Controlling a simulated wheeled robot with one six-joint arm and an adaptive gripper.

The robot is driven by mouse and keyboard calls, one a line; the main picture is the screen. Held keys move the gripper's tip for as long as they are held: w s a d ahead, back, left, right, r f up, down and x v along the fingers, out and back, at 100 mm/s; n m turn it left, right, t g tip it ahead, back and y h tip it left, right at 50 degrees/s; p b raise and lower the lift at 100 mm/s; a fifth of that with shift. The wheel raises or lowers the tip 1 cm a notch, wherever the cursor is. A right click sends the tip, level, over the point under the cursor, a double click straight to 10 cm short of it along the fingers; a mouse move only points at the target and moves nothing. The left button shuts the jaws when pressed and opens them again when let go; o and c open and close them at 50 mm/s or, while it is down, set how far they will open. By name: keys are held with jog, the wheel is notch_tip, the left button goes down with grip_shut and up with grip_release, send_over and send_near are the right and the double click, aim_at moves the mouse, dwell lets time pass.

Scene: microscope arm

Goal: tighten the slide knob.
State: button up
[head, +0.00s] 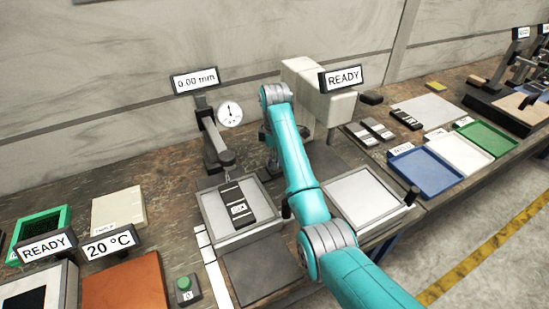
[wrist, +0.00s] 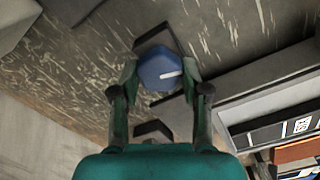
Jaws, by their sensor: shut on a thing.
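A blue faceted knob (wrist: 157,65) with a white pointer mark shows in the wrist view. The mark points to the right in that picture. My gripper (wrist: 160,78) has one finger on each side of the knob and is shut on it. A dark part shows behind the knob. In the head view my teal arm reaches toward the back of the bench, and the knob and my fingers cannot be made out there.
A dial gauge (head: 230,113) on a dark stand is left of my arm, under a "0.00 mm" sign (head: 195,80). A grey tray (head: 208,222) holds a dark labelled block (head: 234,204). A pale box-shaped machine (head: 327,106) stands behind my arm. Coloured trays (head: 421,172) lie at right.

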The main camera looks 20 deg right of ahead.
jog(key=m, duration=0.5)
jog(key=shift+m, duration=0.3)
jog(key=m, duration=0.4)
jog(key=shift+m, duration=0.3)
jog(key=m, duration=0.5)
jog(key=shift+m, duration=2.7)
jog(key=o, duration=1.1)
jog(key=shift+o, duration=0.2)
